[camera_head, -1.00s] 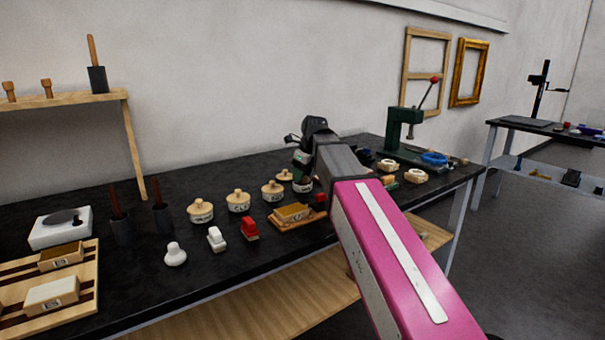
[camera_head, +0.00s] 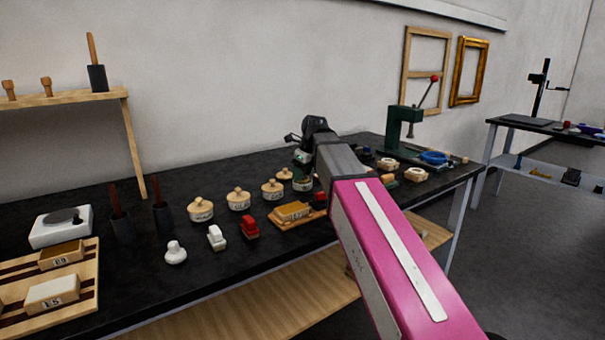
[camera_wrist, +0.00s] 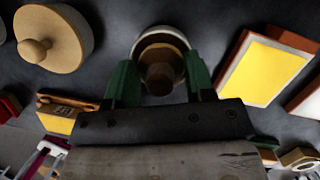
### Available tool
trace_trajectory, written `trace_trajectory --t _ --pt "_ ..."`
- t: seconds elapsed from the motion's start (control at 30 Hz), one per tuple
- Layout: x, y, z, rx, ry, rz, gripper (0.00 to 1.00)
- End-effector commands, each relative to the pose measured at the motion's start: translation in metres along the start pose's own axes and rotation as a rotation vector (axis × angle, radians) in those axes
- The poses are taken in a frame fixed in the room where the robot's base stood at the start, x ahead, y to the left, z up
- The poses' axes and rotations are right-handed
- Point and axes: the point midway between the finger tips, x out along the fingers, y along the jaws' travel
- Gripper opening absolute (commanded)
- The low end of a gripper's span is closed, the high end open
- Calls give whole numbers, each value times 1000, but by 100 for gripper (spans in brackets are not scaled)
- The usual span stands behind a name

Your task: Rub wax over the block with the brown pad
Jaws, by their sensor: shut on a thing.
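My gripper (camera_head: 302,170) is over the back of the bench. In the wrist view, its green fingers (camera_wrist: 160,80) are shut on the brown pad (camera_wrist: 158,76), which has a round knob. The pad is over or in the mouth of a white-rimmed pot (camera_wrist: 159,33), also in the head view (camera_head: 305,185); I cannot tell whether they touch. The block (camera_head: 292,210) has a golden top and lies on a wooden board (camera_head: 287,224) in front of my gripper. It also shows at the lower left of the wrist view (camera_wrist: 58,122).
Lidded pots (camera_head: 238,202) stand left of the gripper. A white round-knobbed tool (camera_head: 175,254), a white tool (camera_head: 216,238) and a red one (camera_head: 249,229) stand in front. A green press (camera_head: 403,135) stands at the right. A yellow panel (camera_wrist: 262,70) lies right of the pot.

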Motion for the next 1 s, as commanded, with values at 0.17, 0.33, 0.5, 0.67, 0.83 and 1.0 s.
trace_trajectory --t 0.17,0.33,0.5,0.67,0.83,1.0 --pt "1 0 -1 0 3 1 30" --pt "1 0 -1 0 3 1 30" --pt "-6 0 1 0 2 0 30" --pt "-17 0 5 0 1 0 30" --pt "-28 0 8 0 1 0 30" --pt "-40 0 11 0 0 0 30"
